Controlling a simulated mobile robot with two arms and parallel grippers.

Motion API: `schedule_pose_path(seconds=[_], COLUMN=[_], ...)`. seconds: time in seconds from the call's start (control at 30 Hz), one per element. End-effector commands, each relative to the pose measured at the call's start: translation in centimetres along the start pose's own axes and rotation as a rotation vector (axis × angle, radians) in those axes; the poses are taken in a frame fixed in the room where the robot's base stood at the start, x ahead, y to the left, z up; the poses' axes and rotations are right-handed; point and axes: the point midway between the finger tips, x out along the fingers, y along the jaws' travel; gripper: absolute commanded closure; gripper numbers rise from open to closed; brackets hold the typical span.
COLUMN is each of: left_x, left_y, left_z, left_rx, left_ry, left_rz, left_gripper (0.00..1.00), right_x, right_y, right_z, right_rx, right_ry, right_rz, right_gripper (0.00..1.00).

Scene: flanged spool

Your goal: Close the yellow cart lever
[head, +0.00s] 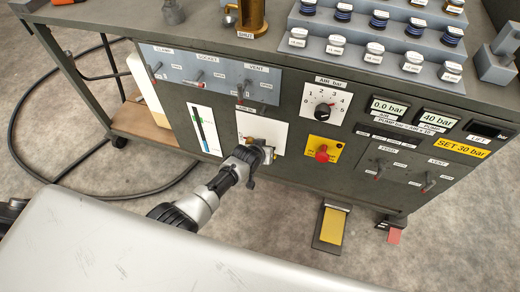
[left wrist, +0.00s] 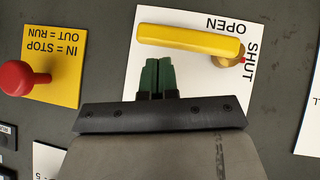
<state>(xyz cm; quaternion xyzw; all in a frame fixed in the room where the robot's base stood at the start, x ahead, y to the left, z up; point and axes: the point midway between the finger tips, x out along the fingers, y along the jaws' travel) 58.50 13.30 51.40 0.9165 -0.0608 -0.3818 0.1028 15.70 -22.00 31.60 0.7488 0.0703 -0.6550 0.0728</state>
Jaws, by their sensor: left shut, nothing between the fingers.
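The yellow cart lever (left wrist: 188,39) lies almost straight across the white plate (left wrist: 150,84) in the left wrist view, tilted slightly. Its brass pivot (left wrist: 228,61) is at the lever's right end, by the word SHUT; the word OPEN runs along its upper side. My left gripper (left wrist: 158,62) has its green fingertips together and empty, just below the lever's middle in that view. I cannot tell whether they touch it. In the head view my left gripper (head: 262,149) is in front of the white plate (head: 272,124) and hides most of the lever. My right gripper is not visible.
A red button (left wrist: 15,78) on a yellow plate (left wrist: 54,93) sits close beside the lever's plate; it also shows in the head view (head: 321,153). Small valve levers (head: 200,76) are above. A yellow pedal (head: 331,226) stands on the floor. Several capped jars stand on the cart top.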

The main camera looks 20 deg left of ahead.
Motion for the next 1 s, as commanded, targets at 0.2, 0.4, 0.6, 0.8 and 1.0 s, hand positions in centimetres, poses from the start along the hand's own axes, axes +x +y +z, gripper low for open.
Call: schedule_pose_path(seconds=[0.2, 0.4, 0.6, 0.8, 1.0], left_x=[-1.1, -1.9, -5.6, -9.0, -11.0], left_y=[0.3, 0.5, 1.1, 1.6, 2.0], left_z=[-1.2, -2.1, -2.1, -2.0, -1.9], left_rx=[-0.001, -0.001, -0.002, -0.002, -0.001], left_ry=[0.001, 0.002, 0.003, 0.003, 0.002], left_rz=[-0.001, -0.001, 0.000, -0.001, -0.002], left_gripper=[1.00, 1.00, 1.00, 1.00, 1.00], right_x=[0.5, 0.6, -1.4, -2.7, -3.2], right_y=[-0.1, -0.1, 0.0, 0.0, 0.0], right_z=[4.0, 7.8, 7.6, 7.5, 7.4], right_rx=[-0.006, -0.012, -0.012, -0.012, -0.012], right_ry=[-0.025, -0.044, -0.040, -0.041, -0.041], right_rz=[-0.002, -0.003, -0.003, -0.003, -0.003], right_gripper=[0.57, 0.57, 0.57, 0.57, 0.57])
